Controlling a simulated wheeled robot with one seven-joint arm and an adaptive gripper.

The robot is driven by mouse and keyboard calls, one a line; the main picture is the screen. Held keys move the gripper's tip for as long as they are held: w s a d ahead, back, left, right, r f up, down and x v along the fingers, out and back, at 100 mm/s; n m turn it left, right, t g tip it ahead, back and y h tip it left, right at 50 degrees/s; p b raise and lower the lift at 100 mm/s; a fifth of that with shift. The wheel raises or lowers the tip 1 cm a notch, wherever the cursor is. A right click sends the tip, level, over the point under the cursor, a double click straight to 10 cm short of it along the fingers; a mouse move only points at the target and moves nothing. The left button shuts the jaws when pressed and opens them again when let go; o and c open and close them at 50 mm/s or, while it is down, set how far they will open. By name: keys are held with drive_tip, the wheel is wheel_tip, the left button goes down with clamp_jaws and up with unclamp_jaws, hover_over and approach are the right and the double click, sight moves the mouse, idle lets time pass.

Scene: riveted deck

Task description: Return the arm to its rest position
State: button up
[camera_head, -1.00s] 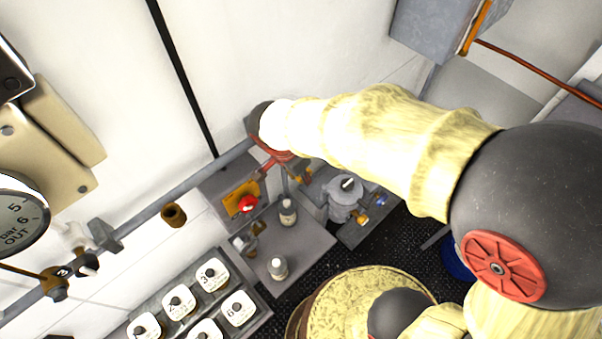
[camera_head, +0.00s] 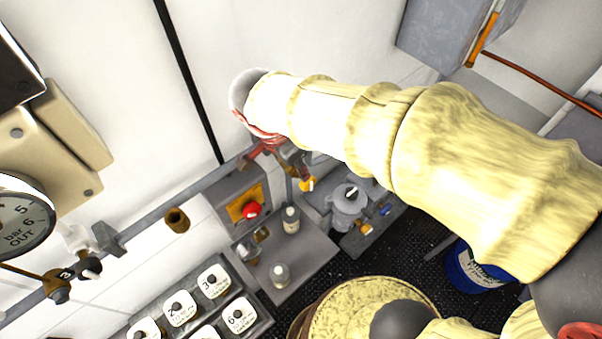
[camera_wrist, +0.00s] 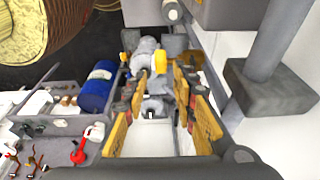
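My arm, in a pale yellow cover, crosses the head view from the lower right to the upper middle. My gripper (camera_head: 295,172) is below the wrist end and partly hidden by it, close to the wall pipe in the picture. In the wrist view my gripper (camera_wrist: 160,115) shows two fingers with orange-yellow pads, spread apart. I see no held object between them. A grey pump-like fitting with a yellow cap (camera_wrist: 243,66) shows beyond the fingertips.
A panel with a red button (camera_head: 252,209) and a shelf with two small bottles (camera_head: 291,219) lie below the wrist. A grey regulator (camera_head: 348,200), a blue tub (camera_head: 470,268), numbered white-faced blocks (camera_head: 212,282) and a grey wall box (camera_head: 440,35) surround the arm. A wall pipe (camera_head: 150,217) runs along the left.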

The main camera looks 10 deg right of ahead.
drive_tip(key=shift+v, duration=0.85)
drive_tip(key=s+d+f+n+t+y+b, duration=0.1)
drive_tip(key=s+d+f+n+t+b, duration=0.1)
drive_tip(key=s+d+f+n+b, duration=0.3)
drive_tip(key=s+d+f+n+t+y+b, duration=0.1)
drive_tip(key=s+d+f+n+b, duration=0.4)
drive_tip(key=d+b, duration=0.5)
drive_tip(key=n+b, duration=0.1)
drive_tip(key=b, duration=0.1)
drive_tip(key=shift+s+f+t+y+b, duration=0.15)
drive_tip(key=shift+f+t+y+b, duration=0.15)
drive_tip(key=shift+t+b, duration=0.1)
